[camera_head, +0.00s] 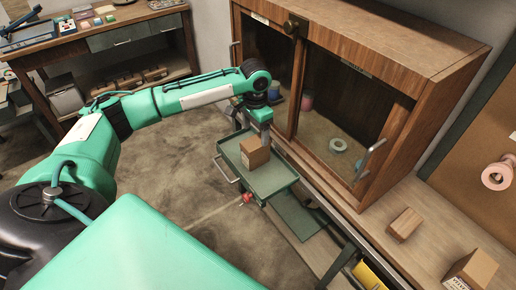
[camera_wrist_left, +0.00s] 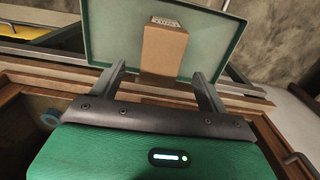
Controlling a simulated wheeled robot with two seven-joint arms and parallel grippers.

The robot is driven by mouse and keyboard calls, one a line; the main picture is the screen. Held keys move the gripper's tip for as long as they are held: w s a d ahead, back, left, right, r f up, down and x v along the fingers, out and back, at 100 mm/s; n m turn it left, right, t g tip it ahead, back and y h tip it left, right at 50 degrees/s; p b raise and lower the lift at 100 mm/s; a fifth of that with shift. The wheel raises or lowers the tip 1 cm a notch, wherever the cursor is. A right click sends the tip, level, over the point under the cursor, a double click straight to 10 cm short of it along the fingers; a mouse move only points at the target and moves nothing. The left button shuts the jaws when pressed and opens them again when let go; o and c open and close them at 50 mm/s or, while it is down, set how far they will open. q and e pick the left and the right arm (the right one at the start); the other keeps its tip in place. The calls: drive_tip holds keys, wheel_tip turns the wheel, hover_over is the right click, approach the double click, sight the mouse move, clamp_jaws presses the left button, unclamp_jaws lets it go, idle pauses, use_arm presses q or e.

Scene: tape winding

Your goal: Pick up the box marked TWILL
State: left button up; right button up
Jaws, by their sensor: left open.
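A small brown cardboard box (camera_head: 254,154) sits on the green tray (camera_head: 272,183) of a cart. In the left wrist view the box (camera_wrist_left: 164,50) carries a pale label at its far end, too small to read. My right gripper is not in view.
A wooden cabinet (camera_head: 350,100) with glass doors and handles stands close behind the tray. A small wooden block (camera_head: 405,224) lies on the bench at right. A pink roll (camera_head: 497,174) hangs on the board. A workbench (camera_head: 100,40) stands at the far left, with open floor between.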

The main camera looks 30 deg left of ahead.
sight(256, 142)
use_arm(q)
wheel_tip(256, 142, down, 5)
drive_tip(key=shift+w+r, duration=0.1)
drive_tip(key=shift+f, duration=0.4)
wheel_tip(256, 142, down, 2)
drive_tip(key=shift+f+p, duration=0.15)
drive_tip(key=shift+p, duration=0.4)
wheel_tip(256, 142, down, 2)
drive_tip(key=shift+a+f, duration=0.1)
drive_tip(key=shift+f, duration=0.45)
drive_tip(key=shift+c, duration=0.5)
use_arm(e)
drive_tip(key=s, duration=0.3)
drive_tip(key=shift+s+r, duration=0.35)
use_arm(q)
drive_tip(key=c, duration=1)
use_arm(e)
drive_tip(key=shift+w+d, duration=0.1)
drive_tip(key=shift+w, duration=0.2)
